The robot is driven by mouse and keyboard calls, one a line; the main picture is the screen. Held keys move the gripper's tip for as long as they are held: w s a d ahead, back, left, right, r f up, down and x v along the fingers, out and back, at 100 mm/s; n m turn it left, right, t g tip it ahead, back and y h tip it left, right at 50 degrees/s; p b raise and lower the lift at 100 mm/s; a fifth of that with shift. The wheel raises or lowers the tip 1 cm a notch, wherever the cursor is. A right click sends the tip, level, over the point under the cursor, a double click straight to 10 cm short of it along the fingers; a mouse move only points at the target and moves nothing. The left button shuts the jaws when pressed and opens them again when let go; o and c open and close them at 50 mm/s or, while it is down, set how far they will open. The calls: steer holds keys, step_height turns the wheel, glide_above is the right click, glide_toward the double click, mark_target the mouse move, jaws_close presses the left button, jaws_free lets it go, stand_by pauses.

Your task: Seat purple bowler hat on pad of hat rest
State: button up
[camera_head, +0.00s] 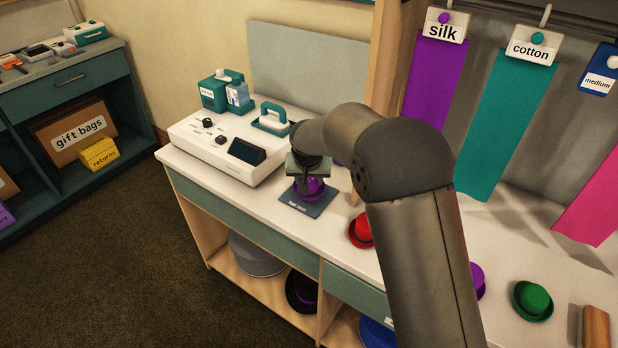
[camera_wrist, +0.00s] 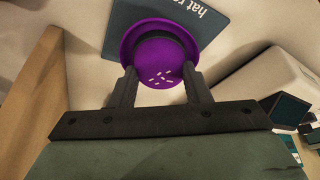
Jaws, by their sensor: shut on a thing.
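The purple bowler hat (camera_wrist: 158,62) is between the fingers of my gripper (camera_wrist: 160,88), which is shut on it. In the wrist view its crown faces the camera, with a dark band and a pattern of small pale marks. In the head view the purple bowler hat (camera_head: 309,189) is at the dark blue-grey hat rest pad (camera_head: 307,207) on the counter, below my gripper (camera_head: 308,178). The lettered pad also shows beyond the hat in the wrist view (camera_wrist: 203,38). The hat's underside is hidden, so I cannot tell whether it touches the pad.
A white machine (camera_head: 225,148) with knobs and a dark screen stands just left of the pad. A red hat (camera_head: 361,232) sits to the right, partly behind my arm. A green hat (camera_head: 533,301) lies farther right. A wooden post (camera_wrist: 38,85) is close by in the wrist view.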

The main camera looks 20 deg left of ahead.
steer(key=shift+f, duration=0.3)
stand_by(0.4)
steer(key=shift+f+b, duration=0.45)
steer(key=shift+b, duration=0.2)
steer(key=o, duration=1)
steer(key=b+v, duration=0.1)
steer(key=v, duration=1.6)
steer(key=shift+r, duration=0.2)
